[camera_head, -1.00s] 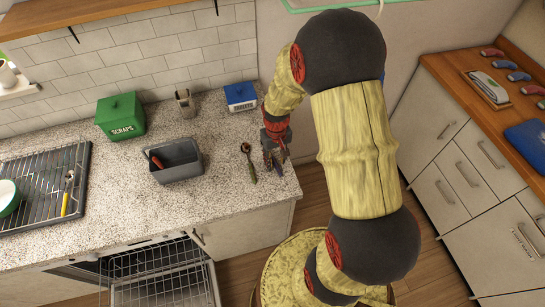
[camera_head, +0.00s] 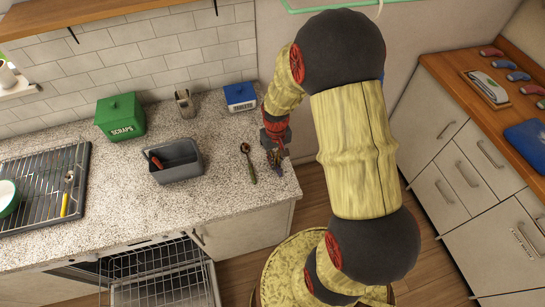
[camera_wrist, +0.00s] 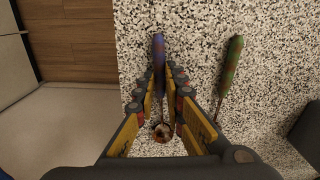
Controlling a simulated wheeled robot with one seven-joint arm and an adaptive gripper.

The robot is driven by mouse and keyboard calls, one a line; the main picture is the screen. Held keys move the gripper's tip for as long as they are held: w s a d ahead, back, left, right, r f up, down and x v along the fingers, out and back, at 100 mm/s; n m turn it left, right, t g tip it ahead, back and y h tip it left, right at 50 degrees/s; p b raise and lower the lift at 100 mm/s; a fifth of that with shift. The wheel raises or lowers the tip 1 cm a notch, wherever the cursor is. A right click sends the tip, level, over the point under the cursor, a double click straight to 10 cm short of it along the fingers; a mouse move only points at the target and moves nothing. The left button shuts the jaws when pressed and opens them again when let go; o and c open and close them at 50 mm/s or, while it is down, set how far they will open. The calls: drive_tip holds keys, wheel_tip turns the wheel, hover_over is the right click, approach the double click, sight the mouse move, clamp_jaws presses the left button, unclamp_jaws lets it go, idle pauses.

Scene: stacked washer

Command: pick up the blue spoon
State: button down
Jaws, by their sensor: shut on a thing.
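The blue spoon (camera_wrist: 158,48) lies on the speckled counter, its blue handle with reddish-brown patches pointing away in the wrist view. Its bowl shows near the bottom, between the finger bases. My gripper (camera_wrist: 160,75) is shut on the spoon's handle, one finger on each side. In the head view my gripper (camera_head: 276,159) is low over the counter's right end, and the spoon is mostly hidden by it. I cannot tell whether the spoon is clear of the counter.
A green-handled spoon (camera_wrist: 231,66) lies to the right in the wrist view; in the head view it (camera_head: 249,164) is left of my gripper. A grey bin (camera_head: 178,168), green scraps box (camera_head: 120,117) and blue box (camera_head: 240,97) stand on the counter (camera_head: 150,215). The dishwasher is open below.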

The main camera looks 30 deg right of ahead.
drive_tip(key=shift+w+r, duration=0.1)
drive_tip(key=shift+r, duration=0.45)
wheel_tip(320, 180, up, 2)
drive_tip(key=shift+r+p, duration=0.25)
drive_tip(key=shift+p, duration=0.05)
drive_tip(key=s+a+r+p, duration=0.2)
drive_tip(key=s+r, duration=0.7)
drive_tip(key=s, duration=0.5)
wheel_tip(320, 180, up, 7)
drive_tip(key=p, duration=0.5)
drive_tip(key=shift+r, duration=0.15)
